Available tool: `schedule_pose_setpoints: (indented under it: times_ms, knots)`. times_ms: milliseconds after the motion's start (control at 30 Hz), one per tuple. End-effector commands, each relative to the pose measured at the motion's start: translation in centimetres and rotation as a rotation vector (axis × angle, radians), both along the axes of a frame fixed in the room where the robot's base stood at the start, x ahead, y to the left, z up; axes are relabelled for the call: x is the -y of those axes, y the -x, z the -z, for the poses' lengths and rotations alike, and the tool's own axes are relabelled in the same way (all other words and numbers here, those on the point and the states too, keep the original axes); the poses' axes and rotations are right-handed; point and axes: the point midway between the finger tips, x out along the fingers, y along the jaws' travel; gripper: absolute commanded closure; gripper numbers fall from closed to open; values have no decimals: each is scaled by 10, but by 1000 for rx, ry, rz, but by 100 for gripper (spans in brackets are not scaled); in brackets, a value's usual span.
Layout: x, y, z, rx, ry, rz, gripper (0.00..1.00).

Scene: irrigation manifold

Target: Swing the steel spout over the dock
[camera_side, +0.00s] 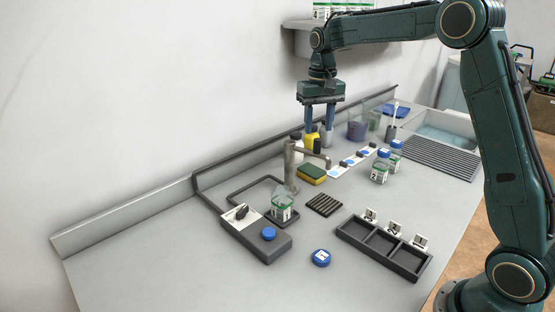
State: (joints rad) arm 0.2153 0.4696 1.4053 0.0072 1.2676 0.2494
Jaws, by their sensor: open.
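The steel spout (290,168) stands upright near the middle of the counter, its short arm extending to the right at the top. A dark dock pad (295,222) lies just in front of the spout's foot. A clear jar with a green and white label (281,206) stands on it. The spout's arm points away from this jar rather than over it. My gripper (319,126) points down, open and empty, above and slightly right of the spout. Its fingertips appear apart from the spout, with bottles behind them; the exact depth is hard to tell.
A control box with a blue button (268,233) and black knob (240,212) sits left of the jar. A yellow-green sponge (312,173), dark grate (324,205), blue lid (320,258), compartment tray (383,251) and labelled bottles (380,169) lie right. The front left counter is clear.

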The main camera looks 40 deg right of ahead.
Motion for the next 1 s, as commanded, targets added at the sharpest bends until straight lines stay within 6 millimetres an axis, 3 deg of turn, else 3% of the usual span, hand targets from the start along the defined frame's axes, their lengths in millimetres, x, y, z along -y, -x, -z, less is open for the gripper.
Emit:
schedule_pose_setpoints:
  times_ms: [333,800,1000]
  knots:
    - [0,0,44,-2,-1,0,58]
    - [0,0,54,0,0,0,58]
    - [0,0,54,0,0,0,96]
